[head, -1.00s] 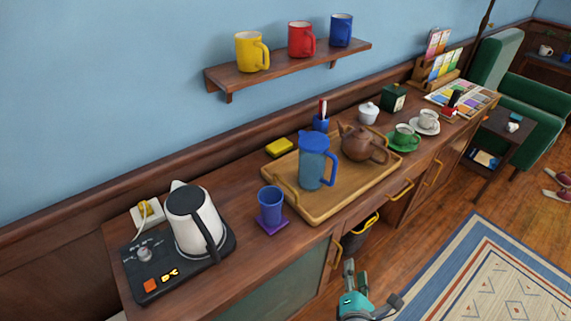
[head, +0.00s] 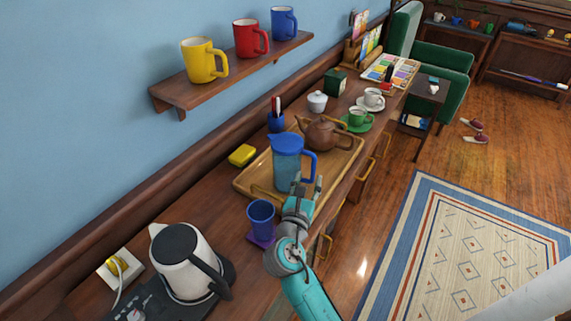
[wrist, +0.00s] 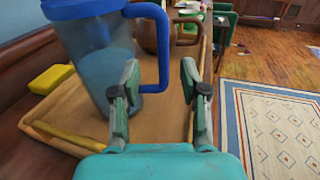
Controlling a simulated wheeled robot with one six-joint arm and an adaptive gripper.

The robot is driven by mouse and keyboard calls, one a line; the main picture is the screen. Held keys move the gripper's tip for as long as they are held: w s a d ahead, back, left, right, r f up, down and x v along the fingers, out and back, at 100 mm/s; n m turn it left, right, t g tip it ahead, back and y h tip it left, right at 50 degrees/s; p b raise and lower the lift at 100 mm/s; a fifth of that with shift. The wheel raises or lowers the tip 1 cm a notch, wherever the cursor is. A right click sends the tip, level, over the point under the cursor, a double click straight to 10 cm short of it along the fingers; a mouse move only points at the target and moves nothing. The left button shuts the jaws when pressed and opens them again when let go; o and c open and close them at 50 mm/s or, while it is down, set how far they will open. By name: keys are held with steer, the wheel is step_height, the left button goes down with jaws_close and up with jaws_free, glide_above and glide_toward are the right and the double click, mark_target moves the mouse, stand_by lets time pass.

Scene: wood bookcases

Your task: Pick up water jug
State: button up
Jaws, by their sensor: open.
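The water jug (head: 287,168) is a see-through blue jug with a solid blue lid and handle. It stands upright on the wooden tray (head: 241,186). In the wrist view the jug (wrist: 88,50) fills the upper left, with its handle facing right. My gripper (head: 308,182) is open and empty, at the tray's near edge beside the handle. In the wrist view the handle shows between the two fingertips of my gripper (wrist: 159,65); I cannot tell whether it is within their reach. No finger is clearly touching the jug.
A blue cup (head: 261,218) on a purple coaster and a white kettle (head: 184,262) stand left of my arm. A brown teapot (head: 322,133) shares the tray behind the jug. A yellow sponge (head: 242,155) lies by the wall. The floor at right is open.

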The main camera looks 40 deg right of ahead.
mark_target(313, 171)
steer(key=shift+x, duration=2.9)
steer(key=shift+s+d+f, duration=0.15)
steer(key=shift+s+f, duration=0.05)
steer(key=shift+c, duration=0.2)
jaws_close()
steer(key=shift+r, duration=0.1)
